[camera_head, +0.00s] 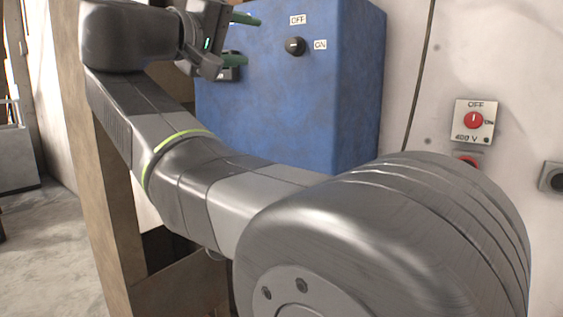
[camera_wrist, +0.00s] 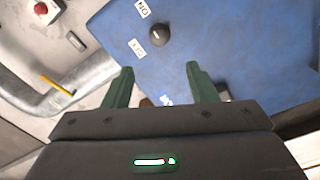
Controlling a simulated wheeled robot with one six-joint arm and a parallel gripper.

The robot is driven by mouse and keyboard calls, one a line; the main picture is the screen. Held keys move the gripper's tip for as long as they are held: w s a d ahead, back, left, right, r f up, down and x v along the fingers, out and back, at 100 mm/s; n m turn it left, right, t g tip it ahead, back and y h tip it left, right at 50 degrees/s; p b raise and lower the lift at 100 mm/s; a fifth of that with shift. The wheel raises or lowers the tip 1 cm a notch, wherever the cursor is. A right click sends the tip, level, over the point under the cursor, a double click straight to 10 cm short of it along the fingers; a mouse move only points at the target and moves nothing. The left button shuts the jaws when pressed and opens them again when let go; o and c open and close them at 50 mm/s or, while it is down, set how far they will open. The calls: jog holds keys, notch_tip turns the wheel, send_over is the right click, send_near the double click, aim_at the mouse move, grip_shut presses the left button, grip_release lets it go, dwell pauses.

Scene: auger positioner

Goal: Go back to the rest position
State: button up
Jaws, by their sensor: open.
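My gripper (camera_head: 246,40) is at the upper left of the head view, beside the front of a blue cabinet (camera_head: 290,120). Its two green fingers stand apart in the wrist view (camera_wrist: 154,84), with nothing between them. The cabinet also fills much of the wrist view (camera_wrist: 230,45). A black rotary knob (camera_head: 294,46) sits on the cabinet between OFF and ON labels. The knob shows beyond the fingertips in the wrist view (camera_wrist: 160,34), apart from them. My arm runs from the lower right of the head view up to the gripper.
A red switch marked 400 V (camera_head: 473,122) is on the pale wall right of the cabinet. A wooden post (camera_head: 82,150) stands left of my arm. In the wrist view, a grey pipe (camera_wrist: 75,88) with a yellow lever (camera_wrist: 57,85) is at the left. Open floor (camera_head: 50,240) shows at far left.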

aim_at(290, 43)
jog(key=b+x, duration=0.1)
jog(key=x, duration=1.2)
jog(key=shift+w+r, duration=0.1)
jog(key=p+v, duration=0.1)
jog(key=v, duration=1.2)
jog(key=b+x, duration=0.1)
jog(key=x, duration=1.2)
jog(key=shift+w+d, duration=0.15)
jog(key=shift+d, duration=0.05)
jog(key=shift+a+r+n+p, duration=0.15)
jog(key=shift+r+n+p, duration=0.1)
jog(key=shift+n+p, duration=0.8)
jog(key=n+p, duration=0.3)
jog(key=n, duration=0.2)
jog(key=shift+n+p, duration=0.25)
jog(key=shift+p, duration=0.05)
jog(key=n+p, duration=0.4)
jog(key=n, duration=0.1)
jog(key=shift+y, duration=0.3)
jog(key=shift+f+n+p, duration=0.15)
jog(key=shift+n+p, duration=0.5)
jog(key=shift+n, duration=0.55)
